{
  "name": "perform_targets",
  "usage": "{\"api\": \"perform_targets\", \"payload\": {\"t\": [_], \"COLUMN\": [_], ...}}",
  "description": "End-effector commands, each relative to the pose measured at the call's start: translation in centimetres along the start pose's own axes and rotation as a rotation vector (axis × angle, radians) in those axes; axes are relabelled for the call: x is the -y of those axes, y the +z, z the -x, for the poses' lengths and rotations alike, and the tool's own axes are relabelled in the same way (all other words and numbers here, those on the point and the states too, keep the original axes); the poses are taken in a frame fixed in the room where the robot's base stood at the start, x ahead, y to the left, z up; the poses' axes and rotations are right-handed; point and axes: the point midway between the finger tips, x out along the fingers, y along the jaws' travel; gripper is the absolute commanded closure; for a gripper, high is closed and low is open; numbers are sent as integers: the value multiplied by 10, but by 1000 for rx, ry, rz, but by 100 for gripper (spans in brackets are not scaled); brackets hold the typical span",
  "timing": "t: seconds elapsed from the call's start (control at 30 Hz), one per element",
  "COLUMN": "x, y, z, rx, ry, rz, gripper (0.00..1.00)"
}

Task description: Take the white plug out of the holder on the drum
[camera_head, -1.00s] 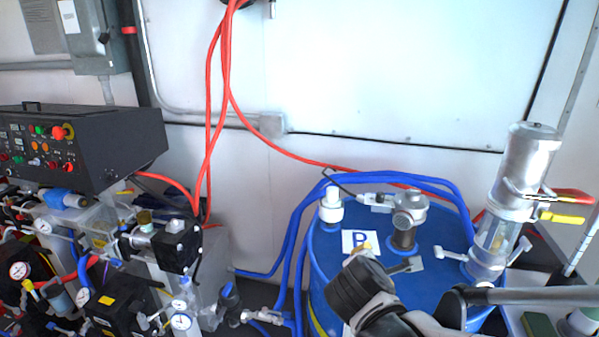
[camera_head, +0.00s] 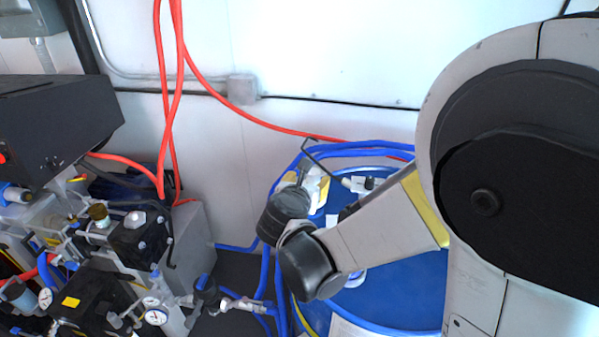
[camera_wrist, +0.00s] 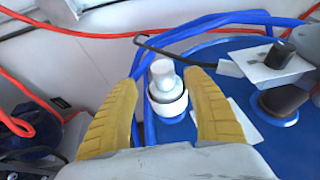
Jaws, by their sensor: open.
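The white plug (camera_wrist: 162,72) stands upright in its white ring-shaped holder (camera_wrist: 168,102) on top of the blue drum (camera_wrist: 216,140). In the wrist view my gripper (camera_wrist: 165,95) is open, with one yellow finger on each side of the plug. The plug shows between the fingers, and a gap is visible on both sides. In the head view my arm crosses the drum (camera_head: 400,292) and hides most of the plug and holder. Only a small part of my gripper (camera_head: 318,185) shows there, behind the wrist.
Blue hoses (camera_head: 350,148) curve behind the drum, close to the plug. A dark fitting (camera_wrist: 284,100) and a white card (camera_wrist: 240,122) are on the drum to the right. Red hoses (camera_head: 165,100) hang along the wall. Pump equipment with gauges (camera_head: 120,250) stands at the left.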

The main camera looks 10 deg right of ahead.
Motion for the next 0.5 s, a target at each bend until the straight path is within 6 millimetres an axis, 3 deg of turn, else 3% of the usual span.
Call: {"api": "perform_targets", "payload": {"t": [0.3,0.5], "x": [6,6], "y": [-3,-1], "z": [-45,-48], "rx": [0,0], "ry": [-2,1], "rz": [-1,-1], "gripper": [41,41]}}
